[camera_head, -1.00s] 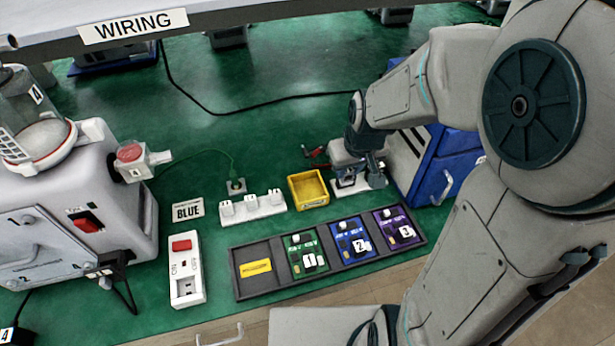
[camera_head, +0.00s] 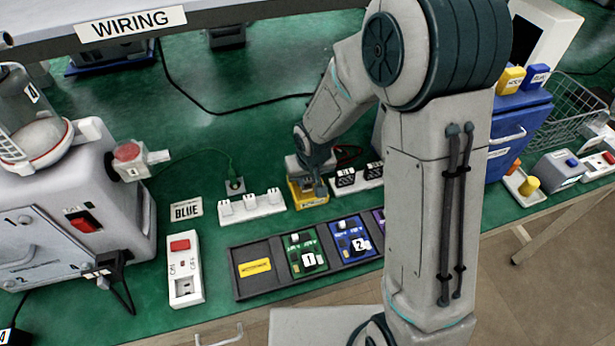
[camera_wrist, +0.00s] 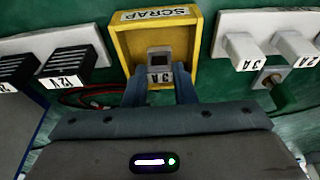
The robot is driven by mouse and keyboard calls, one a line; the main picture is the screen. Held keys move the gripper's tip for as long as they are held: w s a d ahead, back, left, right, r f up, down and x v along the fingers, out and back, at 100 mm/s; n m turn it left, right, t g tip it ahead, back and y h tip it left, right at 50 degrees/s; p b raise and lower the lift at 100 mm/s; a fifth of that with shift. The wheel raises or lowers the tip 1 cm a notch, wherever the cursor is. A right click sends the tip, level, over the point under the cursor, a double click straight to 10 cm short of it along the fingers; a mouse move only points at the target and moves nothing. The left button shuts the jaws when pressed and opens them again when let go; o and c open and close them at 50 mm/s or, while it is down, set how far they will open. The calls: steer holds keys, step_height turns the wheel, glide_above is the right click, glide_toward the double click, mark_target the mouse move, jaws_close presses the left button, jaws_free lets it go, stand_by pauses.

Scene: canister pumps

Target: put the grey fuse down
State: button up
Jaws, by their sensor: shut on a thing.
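My gripper (camera_wrist: 161,88) is shut on the grey fuse (camera_wrist: 159,68), which shows between the two fingertips in the wrist view and has a white label on its near side. The yellow scrap box (camera_wrist: 193,49) lies beneath the fuse in that view, with its walls around it. Whether the fuse touches the floor of the box cannot be told. In the head view my gripper (camera_head: 314,188) is over the yellow box (camera_head: 305,200) and hides part of it. The fuse cannot be made out there.
A white strip with white fuses (camera_head: 251,205) stands left of the box. A white block with black 12V pieces (camera_wrist: 60,65) stands on its other side. A dark tray (camera_head: 273,289) with numbered boards lies in front. A blue cabinet (camera_head: 505,150) stands at the right.

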steer(key=shift+f, duration=0.2)
steer(key=o, duration=1)
steer(key=shift+c, duration=0.2)
steer(key=shift+r, duration=0.1)
steer(key=shift+r, duration=0.4)
steer(key=v, duration=1.2)
steer(key=s+d+r+m, duration=0.1)
steer(key=s+d+r, duration=0.2)
steer(key=s+d, duration=0.3)
steer(key=s+d+r+m, duration=0.2)
steer(key=s+d+r, duration=0.2)
steer(key=s+d, duration=0.3)
steer(key=s, duration=0.2)
steer(key=shift+s+h+p, duration=0.35)
steer(key=shift+h+p, duration=0.05)
